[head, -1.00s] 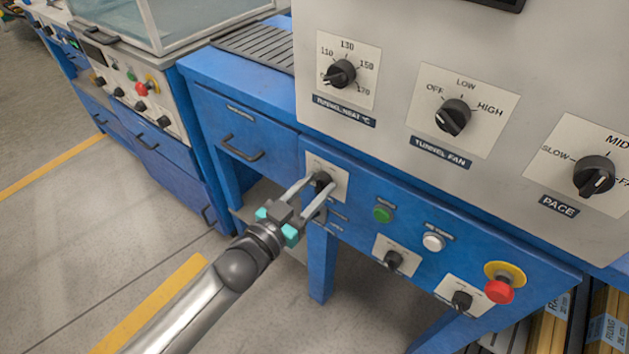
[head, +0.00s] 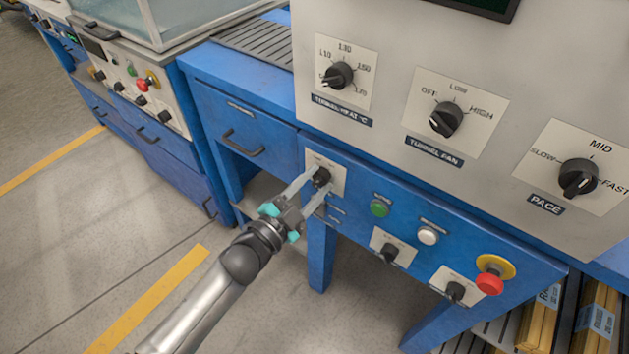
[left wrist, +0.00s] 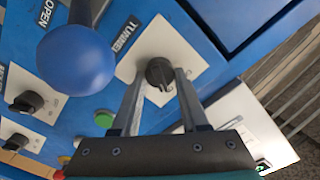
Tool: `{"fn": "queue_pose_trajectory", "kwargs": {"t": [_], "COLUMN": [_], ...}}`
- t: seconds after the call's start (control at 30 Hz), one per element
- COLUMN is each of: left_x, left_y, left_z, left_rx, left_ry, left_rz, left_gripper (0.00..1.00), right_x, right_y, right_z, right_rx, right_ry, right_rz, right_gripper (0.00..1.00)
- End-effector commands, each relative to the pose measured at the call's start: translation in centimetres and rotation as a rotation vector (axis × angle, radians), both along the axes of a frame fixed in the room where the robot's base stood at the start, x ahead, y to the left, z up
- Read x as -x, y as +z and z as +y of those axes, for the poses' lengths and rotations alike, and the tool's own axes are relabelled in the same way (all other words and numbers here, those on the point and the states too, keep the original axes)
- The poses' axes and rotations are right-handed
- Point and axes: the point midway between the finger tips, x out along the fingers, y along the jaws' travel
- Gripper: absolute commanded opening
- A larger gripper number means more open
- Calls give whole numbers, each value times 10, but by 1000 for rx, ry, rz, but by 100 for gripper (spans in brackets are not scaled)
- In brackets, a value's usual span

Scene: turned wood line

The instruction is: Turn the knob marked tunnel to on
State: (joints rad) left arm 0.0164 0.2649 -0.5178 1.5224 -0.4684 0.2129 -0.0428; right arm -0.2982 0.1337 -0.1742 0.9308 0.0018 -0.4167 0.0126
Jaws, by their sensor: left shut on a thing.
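The tunnel knob (head: 321,177) is a black rotary knob on a white plate (head: 338,169) on the blue front panel. It also shows in the left wrist view (left wrist: 159,73), beside a label reading "TUNNEL". My left gripper (head: 318,180) reaches it from the lower left, and its two fingers (left wrist: 157,85) are shut on the knob, one on each side. The fingers and the small size of the print hide the knob's exact pointer position and its position marks. My right gripper is not in view.
On the same panel are a green button (head: 379,208), a white button (head: 428,235), two more black knobs (head: 389,252) and a red emergency button (head: 489,281). Above are the tunnel fan knob (head: 446,119) and pace knob (head: 578,178). A blue ball-ended lever (left wrist: 76,58) stands near the wrist camera.

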Motion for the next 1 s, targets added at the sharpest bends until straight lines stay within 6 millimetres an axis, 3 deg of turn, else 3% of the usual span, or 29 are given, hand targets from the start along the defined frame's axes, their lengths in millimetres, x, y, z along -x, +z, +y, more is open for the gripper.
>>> {"fn": "queue_pose_trajectory", "kwargs": {"t": [0.53, 0.57, 0.8, 1.0], "left_x": [0, 0, 0, 0], "left_y": [-1, -1, 0, 0], "left_z": [0, 0, 0, 0], "left_rx": [-21, -21, -19, -18], "left_ry": [-1, -1, -1, 0], "left_rz": [-14, -14, -13, -13], "left_gripper": [0, 47, 74, 74], "right_x": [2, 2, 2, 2], "right_y": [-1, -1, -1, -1], "right_z": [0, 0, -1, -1], "right_rx": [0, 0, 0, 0], "right_ry": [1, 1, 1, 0], "right_rz": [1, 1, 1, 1], "right_gripper": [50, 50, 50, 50]}}
